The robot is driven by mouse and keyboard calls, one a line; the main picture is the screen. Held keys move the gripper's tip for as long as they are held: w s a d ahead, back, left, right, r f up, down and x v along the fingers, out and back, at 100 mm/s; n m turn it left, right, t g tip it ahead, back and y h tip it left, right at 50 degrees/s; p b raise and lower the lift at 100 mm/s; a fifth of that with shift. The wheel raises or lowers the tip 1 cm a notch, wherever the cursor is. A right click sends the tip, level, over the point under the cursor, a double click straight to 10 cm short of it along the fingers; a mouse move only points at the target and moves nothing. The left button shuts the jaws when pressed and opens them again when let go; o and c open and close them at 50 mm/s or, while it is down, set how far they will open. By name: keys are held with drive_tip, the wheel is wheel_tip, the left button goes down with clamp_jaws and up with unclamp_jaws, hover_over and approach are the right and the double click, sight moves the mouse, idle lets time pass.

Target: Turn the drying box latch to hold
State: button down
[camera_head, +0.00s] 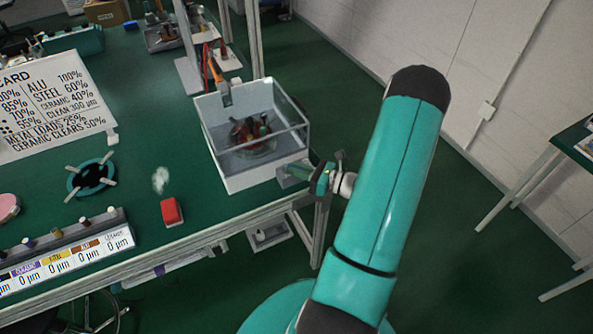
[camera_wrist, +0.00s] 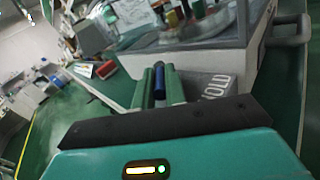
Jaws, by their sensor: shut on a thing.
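The drying box (camera_head: 235,180), with clear walls and a pale base, stands at the table's right edge with dark and reddish items inside. Its pale lower wall (camera_wrist: 254,50) shows in the wrist view. My gripper (camera_head: 292,172) is at the box's front right corner. In the wrist view my gripper (camera_wrist: 159,82) has its two green fingers closed on a dark blue peg-like latch handle (camera_wrist: 159,75).
A red block (camera_head: 172,212) lies on the green table (camera_head: 140,165) left of the box. A row of labelled knobs (camera_head: 70,250) lines the front edge. A charted board (camera_head: 55,105) stands at left. A metal table leg (camera_head: 320,235) is below my gripper.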

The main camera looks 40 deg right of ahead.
drive_tip(key=n+g+y, duration=0.1)
drive_tip(key=y, duration=0.1)
drive_tip(key=d+n+g+y, duration=0.1)
drive_tip(key=n, duration=0.1)
drive_tip(key=n+g+y, duration=0.1)
drive_tip(key=g+y, duration=0.1)
drive_tip(key=shift+w+d+n+y, duration=0.15)
drive_tip(key=shift+w+n+y, duration=0.15)
drive_tip(key=shift+w, duration=0.1)
drive_tip(key=shift+w+d+n+g+y, duration=0.1)
drive_tip(key=shift+w+n+g+y, duration=0.05)
drive_tip(key=shift+n+g+y, duration=0.55)
drive_tip(key=shift+w+d+n+g+y, duration=0.15)
drive_tip(key=shift+n+g+y, duration=0.25)
drive_tip(key=shift+g, duration=0.5)
drive_tip(key=shift+w+d+n+g+y, duration=0.15)
drive_tip(key=shift+n+g+y, duration=0.25)
drive_tip(key=shift+n+g, duration=0.35)
drive_tip(key=shift+g, duration=0.25)
drive_tip(key=c, duration=1.7)
unclamp_jaws()
drive_tip(key=shift+a, duration=0.1)
drive_tip(key=v, duration=1.3)
drive_tip(key=shift+s+d+f, duration=0.1)
drive_tip(key=shift+d, duration=0.25)
